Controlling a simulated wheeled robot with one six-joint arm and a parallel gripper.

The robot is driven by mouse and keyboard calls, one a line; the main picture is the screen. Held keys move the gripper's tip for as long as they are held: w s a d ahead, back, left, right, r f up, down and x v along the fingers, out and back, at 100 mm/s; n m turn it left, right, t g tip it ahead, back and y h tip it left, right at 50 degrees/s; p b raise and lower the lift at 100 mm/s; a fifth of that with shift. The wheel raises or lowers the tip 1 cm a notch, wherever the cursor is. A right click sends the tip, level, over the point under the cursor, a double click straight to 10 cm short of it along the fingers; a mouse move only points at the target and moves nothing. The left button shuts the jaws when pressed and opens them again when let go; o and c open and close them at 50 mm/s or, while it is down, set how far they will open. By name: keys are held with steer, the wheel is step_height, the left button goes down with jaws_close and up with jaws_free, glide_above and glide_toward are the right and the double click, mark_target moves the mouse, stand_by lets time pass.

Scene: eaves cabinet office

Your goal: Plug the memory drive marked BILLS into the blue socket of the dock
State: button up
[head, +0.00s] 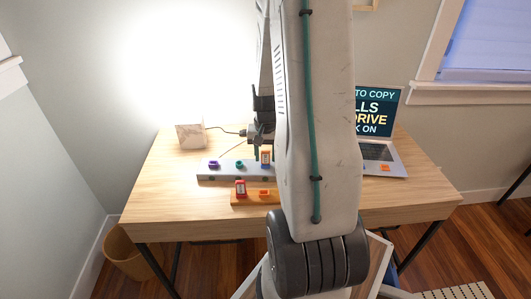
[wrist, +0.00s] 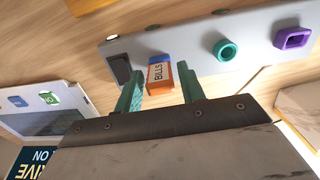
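The orange memory drive marked BILLS (wrist: 158,76) stands upright at the blue socket (wrist: 157,57) of the grey dock (wrist: 194,38); a blue edge shows at its base. How deep it sits cannot be told. In the head view the drive (head: 265,156) stands on the dock (head: 225,174) beside my arm. My gripper (wrist: 161,82) has its teal fingers on either side of the drive, with a gap visible at each side. It is open. In the head view the gripper (head: 264,151) is partly hidden by my arm.
The dock also has a green socket (head: 239,164), a purple socket (head: 213,165) and a dark piece (wrist: 120,68). A red drive (head: 240,188) stands in an orange holder (head: 252,201) in front. A laptop (head: 384,160) is right; a pale box (head: 191,136) is back left.

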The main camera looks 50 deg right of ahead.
mark_target(265, 152)
steer(key=shift+o, duration=0.6)
steer(key=shift+r, duration=0.1)
step_height(265, 152, up, 8)
steer(key=shift+f, duration=0.15)
stand_by(0.4)
steer(key=s+a+r+n, duration=0.3)
steer(key=s+a+r, duration=0.1)
steer(key=a, duration=0.6)
steer(key=s+a+r+n+t, duration=0.1)
steer(key=s+a+r+n, duration=0.3)
steer(key=a+r, duration=0.3)
steer(key=s+a+r+n, duration=0.4)
steer(key=a+r, duration=0.2)
steer(key=a, duration=0.7)
steer(key=shift+s, duration=0.2)
steer(key=shift+a, duration=0.1)
